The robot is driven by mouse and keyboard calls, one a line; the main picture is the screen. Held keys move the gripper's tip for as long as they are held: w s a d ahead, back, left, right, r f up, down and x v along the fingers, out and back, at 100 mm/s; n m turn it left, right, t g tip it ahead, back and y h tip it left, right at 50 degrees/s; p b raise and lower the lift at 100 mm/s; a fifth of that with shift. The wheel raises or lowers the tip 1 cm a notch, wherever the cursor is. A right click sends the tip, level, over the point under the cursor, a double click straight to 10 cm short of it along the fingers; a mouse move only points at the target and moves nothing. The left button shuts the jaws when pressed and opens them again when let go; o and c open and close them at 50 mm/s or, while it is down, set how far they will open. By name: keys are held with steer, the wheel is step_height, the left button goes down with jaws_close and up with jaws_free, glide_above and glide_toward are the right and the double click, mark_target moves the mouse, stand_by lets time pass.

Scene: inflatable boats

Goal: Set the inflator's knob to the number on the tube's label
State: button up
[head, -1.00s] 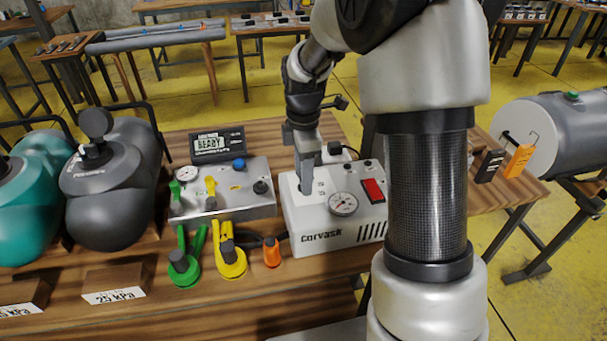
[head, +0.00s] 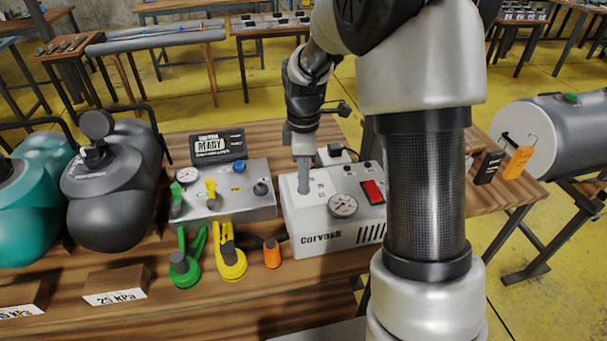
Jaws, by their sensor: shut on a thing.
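The inflator (head: 315,237) is a white box marked "Corvask" on the wooden bench, with a round gauge and a red switch on it. My gripper (head: 303,188) points down onto the left part of its top panel and is shut there. The knob itself is hidden by the fingers. Small dark marks show on the panel beside the fingertips. The grey tube (head: 105,205) lies at the left of the bench, with a label block (head: 115,297) reading "25 kPa" in front of it. A teal tube (head: 35,200) lies farther left, its label block (head: 25,302) partly cut off.
A metal valve box (head: 222,205) with a display (head: 218,147) reading "READY" stands left of the inflator. Green, yellow and orange hose fittings (head: 230,262) lie in front. A grey cylinder (head: 565,130) is at the right.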

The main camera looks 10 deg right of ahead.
steer(key=m+p, duration=0.1)
steer(key=m, duration=0.6)
steer(key=shift+d+r, duration=0.1)
steer(key=m+p, duration=0.1)
steer(key=m, duration=0.5)
steer(key=shift+s+m, duration=0.1)
steer(key=shift+m, duration=0.3)
steer(key=m+p, duration=0.1)
steer(key=m, duration=0.3)
steer(key=shift+m+p, duration=0.3)
steer(key=shift+m, duration=1.5)
steer(key=o, duration=1.1)
steer(key=shift+s, duration=0.1)
step_height(320, 180, up, 17)
steer(key=shift+r+p, duration=0.15)
steer(key=shift+p, duration=0.65)
